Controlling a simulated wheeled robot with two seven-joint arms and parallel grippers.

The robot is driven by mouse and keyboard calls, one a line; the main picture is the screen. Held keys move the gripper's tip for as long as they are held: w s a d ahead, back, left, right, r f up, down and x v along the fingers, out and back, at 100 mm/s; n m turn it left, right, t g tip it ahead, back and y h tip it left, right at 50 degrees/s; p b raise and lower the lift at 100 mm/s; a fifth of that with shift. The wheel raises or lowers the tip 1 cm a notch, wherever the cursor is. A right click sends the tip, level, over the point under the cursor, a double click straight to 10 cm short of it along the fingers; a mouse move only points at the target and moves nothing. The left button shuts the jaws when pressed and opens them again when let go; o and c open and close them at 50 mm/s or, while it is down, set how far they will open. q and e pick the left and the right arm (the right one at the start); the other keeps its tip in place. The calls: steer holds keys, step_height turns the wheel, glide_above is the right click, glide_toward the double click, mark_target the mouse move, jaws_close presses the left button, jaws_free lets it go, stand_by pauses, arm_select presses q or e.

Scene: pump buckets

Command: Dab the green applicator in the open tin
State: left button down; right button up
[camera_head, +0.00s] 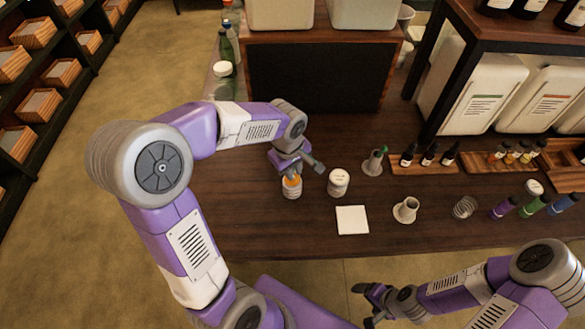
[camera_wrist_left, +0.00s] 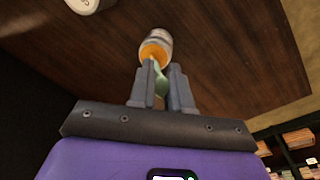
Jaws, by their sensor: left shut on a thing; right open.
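The open tin (camera_head: 291,191) stands on the dark wooden table with orange contents showing. My left gripper (camera_head: 296,165) is right above it, and the wrist view shows it (camera_wrist_left: 160,92) shut on the green applicator (camera_wrist_left: 161,84). The applicator points at the tin's orange mouth (camera_wrist_left: 154,54); I cannot tell whether its tip touches the contents. In the head view the applicator is hidden by the gripper. My right gripper (camera_head: 374,299) is open and empty, in front of the table's near edge.
A white-lidded tin (camera_head: 339,182) stands just right of the open tin. A white square (camera_head: 352,220) lies in front. An empty flared holder (camera_head: 406,210), another holder with a dark green piece (camera_head: 375,162) and a wire coil (camera_head: 465,207) stand to the right.

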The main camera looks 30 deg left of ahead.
stand_by(0.3)
arm_select(q)
steer(key=shift+r+p, duration=2.85)
steer(key=shift+r, duration=0.65)
